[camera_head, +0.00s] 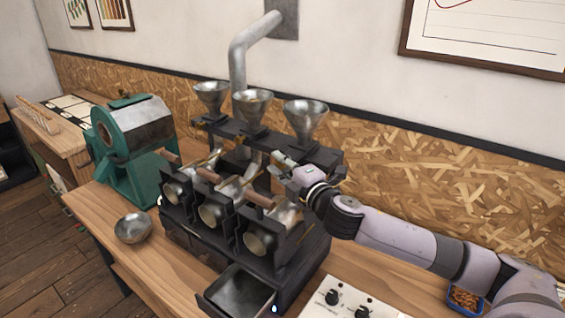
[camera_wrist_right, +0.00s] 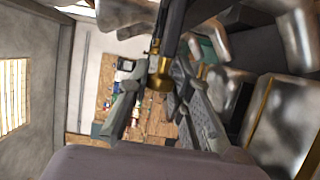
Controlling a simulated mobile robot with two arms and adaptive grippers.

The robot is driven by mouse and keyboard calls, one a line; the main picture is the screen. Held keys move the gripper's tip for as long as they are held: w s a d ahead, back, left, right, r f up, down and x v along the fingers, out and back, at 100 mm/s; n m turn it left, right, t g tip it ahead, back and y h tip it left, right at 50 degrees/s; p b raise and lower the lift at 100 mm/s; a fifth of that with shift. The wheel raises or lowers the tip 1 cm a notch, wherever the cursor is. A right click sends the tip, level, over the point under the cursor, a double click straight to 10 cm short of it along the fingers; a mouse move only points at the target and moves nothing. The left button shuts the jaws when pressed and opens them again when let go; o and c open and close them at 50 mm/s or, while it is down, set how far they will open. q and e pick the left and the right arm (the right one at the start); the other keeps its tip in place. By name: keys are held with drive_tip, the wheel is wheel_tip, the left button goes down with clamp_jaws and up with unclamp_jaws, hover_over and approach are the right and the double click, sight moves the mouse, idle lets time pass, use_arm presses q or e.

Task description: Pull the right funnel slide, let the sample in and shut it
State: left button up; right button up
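Three metal funnels stand in a row on the dark rack of the sample roaster; the right funnel (camera_head: 305,116) is the one nearest my right arm. My right gripper (camera_head: 284,163) is just below and in front of that funnel. A dark bar runs up from the brass piece. In the head view the slide is largely hidden by the gripper. My left gripper is not in view.
Below the funnels are three roasting drums with wooden handles, the right drum (camera_head: 259,242) nearest. A cooling tray (camera_head: 240,290) sticks out at the front. A metal bowl (camera_head: 133,228), a green machine (camera_head: 127,150), a control panel (camera_head: 345,300) and a blue sample tray (camera_head: 465,299) stand around.

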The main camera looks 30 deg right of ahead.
drive_tip(key=o, duration=0.4)
drive_tip(key=shift+o, duration=0.2)
drive_tip(key=s, duration=1.2)
idle(1.7)
